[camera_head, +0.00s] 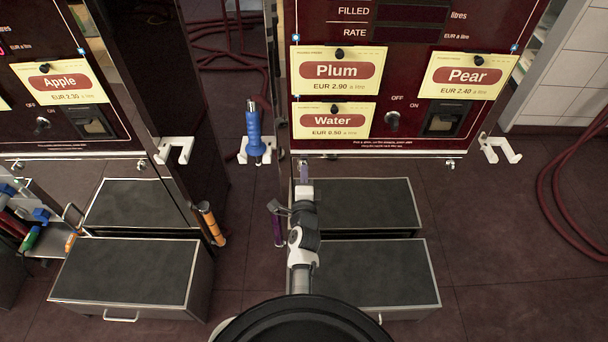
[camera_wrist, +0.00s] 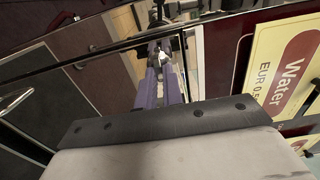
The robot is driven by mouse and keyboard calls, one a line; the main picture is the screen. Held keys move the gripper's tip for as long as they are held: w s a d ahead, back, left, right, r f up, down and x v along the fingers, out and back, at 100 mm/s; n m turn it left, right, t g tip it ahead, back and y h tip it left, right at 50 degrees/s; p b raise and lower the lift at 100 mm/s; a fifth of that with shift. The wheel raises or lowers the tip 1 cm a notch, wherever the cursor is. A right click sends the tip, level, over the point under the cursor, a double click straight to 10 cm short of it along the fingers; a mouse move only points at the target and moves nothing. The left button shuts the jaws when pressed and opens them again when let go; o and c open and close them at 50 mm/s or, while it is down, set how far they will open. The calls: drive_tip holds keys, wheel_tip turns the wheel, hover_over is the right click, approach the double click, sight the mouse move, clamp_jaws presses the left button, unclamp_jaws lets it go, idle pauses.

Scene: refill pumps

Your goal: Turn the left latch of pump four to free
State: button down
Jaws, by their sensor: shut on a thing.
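The dark red pump (camera_head: 420,150) with the Plum, Pear and Water cards stands in front of me; no pump number is readable. My gripper (camera_head: 304,172) reaches up to the lower left corner of its panel. In the wrist view its two purple-grey fingers (camera_wrist: 163,82) are shut on a small whitish latch (camera_wrist: 163,58) at the panel's lower edge. The fingers hide most of this left latch in the head view, and I cannot tell its exact turn. A similar small right latch (camera_head: 450,164) hangs under the panel's lower right edge.
Steps (camera_head: 400,290) stand below the pump, beneath my arm. A blue nozzle (camera_head: 254,135) and a purple one (camera_head: 278,226) are at its left. The Apple pump (camera_head: 80,135) stands further left. Red hose (camera_head: 560,200) lies at the right; the floor before it is clear.

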drive_tip(key=shift+r, duration=0.15)
drive_tip(key=c, duration=1.6)
unclamp_jaws()
drive_tip(key=shift+o, duration=0.3)
drive_tip(key=shift+s+f, duration=0.15)
drive_tip(key=shift+f, duration=0.05)
